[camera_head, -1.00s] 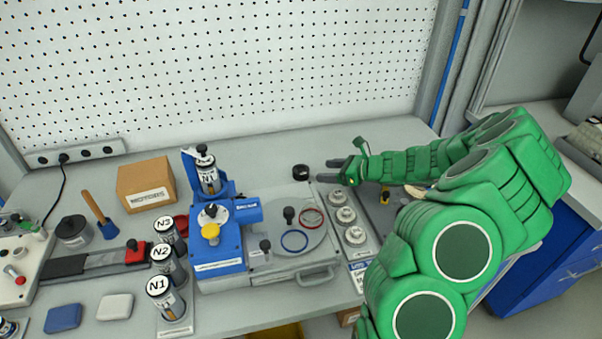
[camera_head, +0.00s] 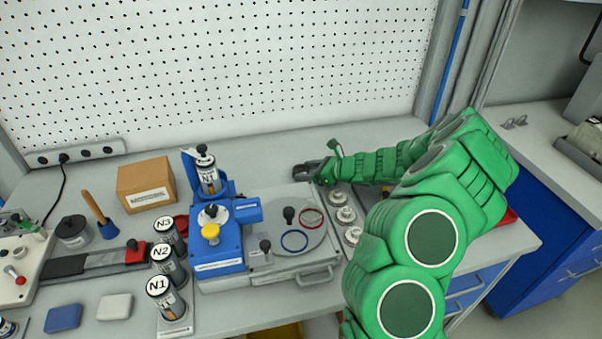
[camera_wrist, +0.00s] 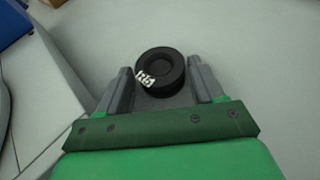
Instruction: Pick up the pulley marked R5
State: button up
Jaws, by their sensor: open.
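A black round pulley (camera_wrist: 172,66) with a hollow middle lies on the grey bench in the wrist view. It bears a white label on its side, too skewed to read surely. My gripper (camera_wrist: 160,82) is open, with one finger on each side of the pulley and small gaps between. In the head view my gripper (camera_head: 309,171) is at the far side of the bench, just beyond the blue fixture's plate. There the pulley is mostly merged with the dark fingers.
A blue fixture (camera_head: 218,245) with a grey plate (camera_head: 318,256) stands left of my arm. Several pale round parts (camera_head: 346,214) sit in a row under my forearm. A pegboard wall (camera_head: 230,60) rises behind. Cans and a cardboard box (camera_head: 146,185) stand farther left.

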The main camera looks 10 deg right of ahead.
jog(key=shift+w+a+f, duration=0.15)
jog(key=shift+w+a, duration=0.1)
jog(key=shift+a, duration=0.05)
jog(key=shift+c, duration=0.3)
jog(key=c, duration=0.8)
jog(key=shift+c, duration=0.2)
jog(key=shift+r, duration=0.65)
jog(key=s+a+r, duration=0.1)
jog(key=s+r, duration=1)
jog(key=s, duration=0.3)
jog(key=shift+r, duration=0.4)
